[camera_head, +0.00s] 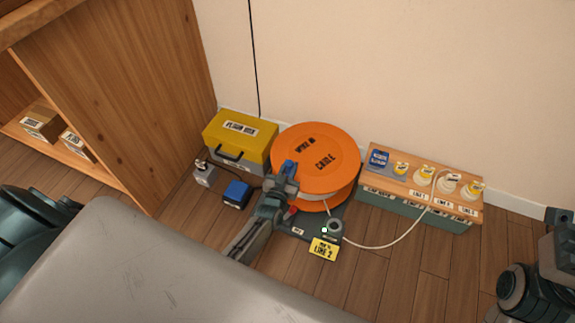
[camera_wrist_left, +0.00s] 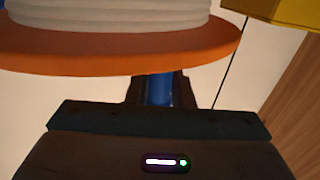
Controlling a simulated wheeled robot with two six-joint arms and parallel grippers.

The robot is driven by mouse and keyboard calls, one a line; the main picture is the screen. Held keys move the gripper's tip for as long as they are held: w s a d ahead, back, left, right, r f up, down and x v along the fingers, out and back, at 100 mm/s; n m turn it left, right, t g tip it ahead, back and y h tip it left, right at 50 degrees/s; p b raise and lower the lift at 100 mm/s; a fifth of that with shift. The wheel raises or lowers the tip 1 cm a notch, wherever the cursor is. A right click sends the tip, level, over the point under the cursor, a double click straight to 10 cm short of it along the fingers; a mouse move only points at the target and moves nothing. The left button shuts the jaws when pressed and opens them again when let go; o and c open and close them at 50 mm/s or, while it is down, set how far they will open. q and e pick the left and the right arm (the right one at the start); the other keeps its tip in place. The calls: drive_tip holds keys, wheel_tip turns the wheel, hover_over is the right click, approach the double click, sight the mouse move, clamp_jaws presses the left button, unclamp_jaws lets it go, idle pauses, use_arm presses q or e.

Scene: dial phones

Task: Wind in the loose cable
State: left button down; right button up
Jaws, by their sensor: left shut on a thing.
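An orange cable reel (camera_head: 318,150), lettered on top, stands on a dark base near the wall. White cable is wound under its top disc, and it also shows in the left wrist view (camera_wrist_left: 110,10). A loose white cable (camera_head: 400,240) runs from the reel past a grey ring-shaped part (camera_head: 335,226), across the floor in a curve and up to a socket box. My left gripper (camera_head: 288,178) is shut on a blue handle (camera_head: 289,166) at the reel's near-left edge. The handle shows between the fingers in the left wrist view (camera_wrist_left: 159,90). My right arm's end is only partly seen at the right edge.
A wood-topped socket box (camera_head: 418,210) with several white and yellow plugs stands right of the reel. A yellow-lidded box (camera_head: 240,135) and a small blue box (camera_head: 236,194) are left. A yellow "LINE 2" tag (camera_head: 323,248) lies in front.

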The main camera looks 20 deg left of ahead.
use_arm(q)
drive_tip(key=shift+w+d, duration=0.1)
drive_tip(key=shift+d, duration=0.05)
drive_tip(key=c, duration=1.3)
unclamp_jaws()
